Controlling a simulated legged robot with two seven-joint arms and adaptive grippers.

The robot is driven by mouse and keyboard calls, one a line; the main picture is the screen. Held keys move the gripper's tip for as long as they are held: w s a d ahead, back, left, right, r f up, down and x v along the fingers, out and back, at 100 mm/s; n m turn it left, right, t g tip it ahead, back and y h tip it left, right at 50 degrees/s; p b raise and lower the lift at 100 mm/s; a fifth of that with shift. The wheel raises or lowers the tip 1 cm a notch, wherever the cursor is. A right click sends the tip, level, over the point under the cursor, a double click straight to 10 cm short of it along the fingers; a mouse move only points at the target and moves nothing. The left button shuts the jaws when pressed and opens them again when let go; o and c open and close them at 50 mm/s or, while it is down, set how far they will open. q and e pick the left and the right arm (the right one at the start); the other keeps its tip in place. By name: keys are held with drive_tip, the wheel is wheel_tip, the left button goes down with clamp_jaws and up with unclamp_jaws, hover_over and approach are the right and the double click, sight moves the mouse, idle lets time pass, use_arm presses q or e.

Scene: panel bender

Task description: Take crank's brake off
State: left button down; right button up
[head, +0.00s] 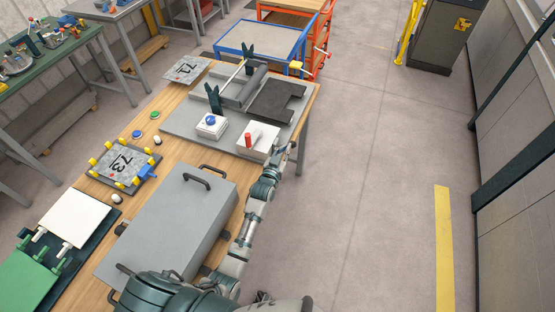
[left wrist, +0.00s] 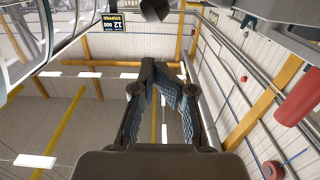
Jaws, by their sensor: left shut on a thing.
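The panel bender (head: 240,92) stands on a grey plate on the wooden table. A crank (head: 312,74) with a red grip, and a yellow knob (head: 296,65) near it, are at its right end. I cannot make out which part is the brake. My left gripper (head: 283,150) is at the table's right edge, beside a white box, well short of the crank. In the left wrist view its fingers (left wrist: 166,70) are drawn together; what they hold cannot be made out. A red cylinder (left wrist: 300,97) shows at the right there. My right gripper is not in view.
A white box with a red lever (head: 248,140) and one with a blue button (head: 211,122) stand before the bender. A large grey case (head: 165,235) with handles lies nearer. A blue-edged cart (head: 255,38) is behind.

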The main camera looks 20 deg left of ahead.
use_arm(q)
drive_tip(key=s, duration=0.6)
drive_tip(key=shift+s+d, duration=0.15)
drive_tip(key=shift+s, duration=0.2)
drive_tip(key=shift+f, duration=0.1)
